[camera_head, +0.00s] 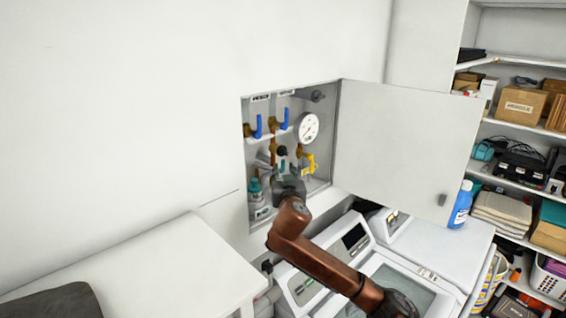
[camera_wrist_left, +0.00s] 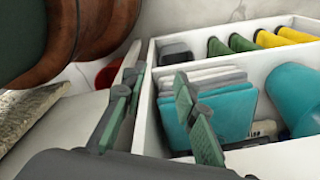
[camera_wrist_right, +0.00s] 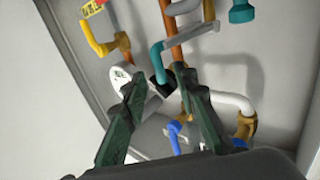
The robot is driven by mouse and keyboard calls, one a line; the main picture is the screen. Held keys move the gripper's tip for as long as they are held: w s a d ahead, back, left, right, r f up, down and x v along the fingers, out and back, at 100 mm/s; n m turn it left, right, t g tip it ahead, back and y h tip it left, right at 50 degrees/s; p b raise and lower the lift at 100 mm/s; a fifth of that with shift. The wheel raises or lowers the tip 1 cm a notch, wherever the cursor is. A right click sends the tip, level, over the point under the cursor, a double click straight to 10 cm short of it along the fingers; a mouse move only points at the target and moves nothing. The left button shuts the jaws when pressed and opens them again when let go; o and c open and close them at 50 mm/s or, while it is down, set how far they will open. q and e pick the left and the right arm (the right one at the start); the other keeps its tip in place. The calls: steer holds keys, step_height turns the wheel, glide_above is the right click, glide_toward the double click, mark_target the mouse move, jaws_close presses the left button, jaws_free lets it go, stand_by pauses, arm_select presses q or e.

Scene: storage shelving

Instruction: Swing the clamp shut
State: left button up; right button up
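An open wall cabinet (camera_head: 318,186) holds pipes, levers and a gauge. My right gripper (camera_head: 285,172) reaches into its lower part. In the right wrist view, my right gripper (camera_wrist_right: 160,80) is open, with a gap between its fingertips. A black piece (camera_wrist_right: 161,88) and a teal lever (camera_wrist_right: 157,58) show beyond the fingertips; contact cannot be told. A yellow lever with a tag (camera_wrist_right: 101,42) is at upper left. I cannot tell for certain which part is the clamp. My left gripper (camera_wrist_left: 158,82) is open and empty, outside the head view.
The cabinet door (camera_head: 405,140) stands open to the right. A white divided bin (camera_wrist_left: 150,130) is close to my left gripper.

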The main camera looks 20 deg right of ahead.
mark_target(283, 165)
steer(key=p+x, duration=0.1)
steer(key=x, duration=0.2)
steer(key=shift+w+d+r, duration=0.1)
steer(key=shift+w+d, duration=0.05)
steer(key=shift+w, duration=0.15)
steer(key=shift+w+d, duration=0.1)
steer(key=shift+w, duration=0.25)
jaws_close()
